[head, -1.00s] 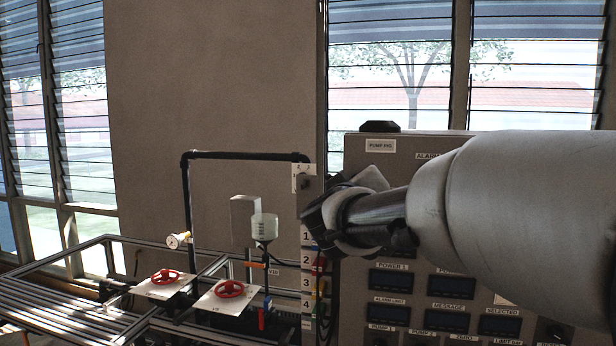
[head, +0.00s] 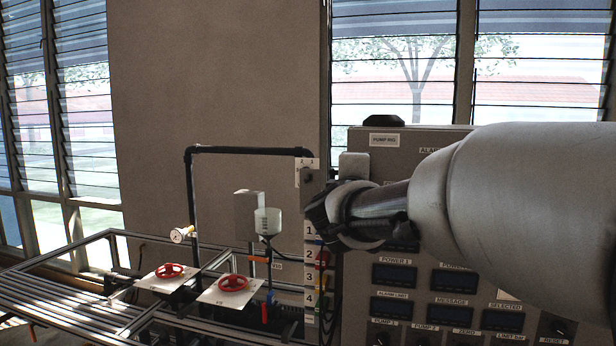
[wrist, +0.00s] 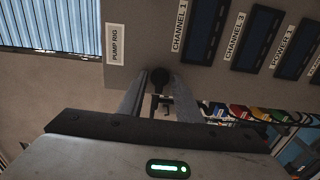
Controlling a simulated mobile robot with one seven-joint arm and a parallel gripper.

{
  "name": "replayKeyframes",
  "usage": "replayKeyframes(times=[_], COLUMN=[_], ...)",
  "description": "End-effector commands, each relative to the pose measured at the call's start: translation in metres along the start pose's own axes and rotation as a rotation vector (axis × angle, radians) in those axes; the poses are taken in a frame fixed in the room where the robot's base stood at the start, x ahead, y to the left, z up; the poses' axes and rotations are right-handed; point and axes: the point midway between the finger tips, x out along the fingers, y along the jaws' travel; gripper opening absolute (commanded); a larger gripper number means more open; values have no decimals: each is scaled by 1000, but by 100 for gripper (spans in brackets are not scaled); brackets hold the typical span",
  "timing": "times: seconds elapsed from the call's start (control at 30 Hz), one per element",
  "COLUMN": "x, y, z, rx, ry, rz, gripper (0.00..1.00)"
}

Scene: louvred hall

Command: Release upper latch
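The pump rig cabinet (head: 440,142) stands at the right, with its labelled front facing me. In the wrist view a dark round knob (wrist: 160,76) with a small dark hooked piece below it shows at the cabinet's edge near the PUMP RIG label; it looks like the upper latch. My gripper (wrist: 158,88) has its two pale fingers apart, one on each side of the knob, with a gap showing; contact cannot be told. In the head view my gripper (head: 335,212) is at the cabinet's upper left edge, and the arm hides the latch.
A strip of numbered tags (head: 310,255) runs down beside the cabinet below my gripper. Louvred windows stand behind.

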Motion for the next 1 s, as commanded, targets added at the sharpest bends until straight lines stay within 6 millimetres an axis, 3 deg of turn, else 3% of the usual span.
replayKeyframes(times=[0.23, 0.7, 1.0], x=[-5, -60, -70], y=[0, 1, 0], z=[0, 0, 0], rx=[1, 1, 1], ry=[1, 1, 0], rz=[0, 1, 0], gripper=[31, 31, 31])
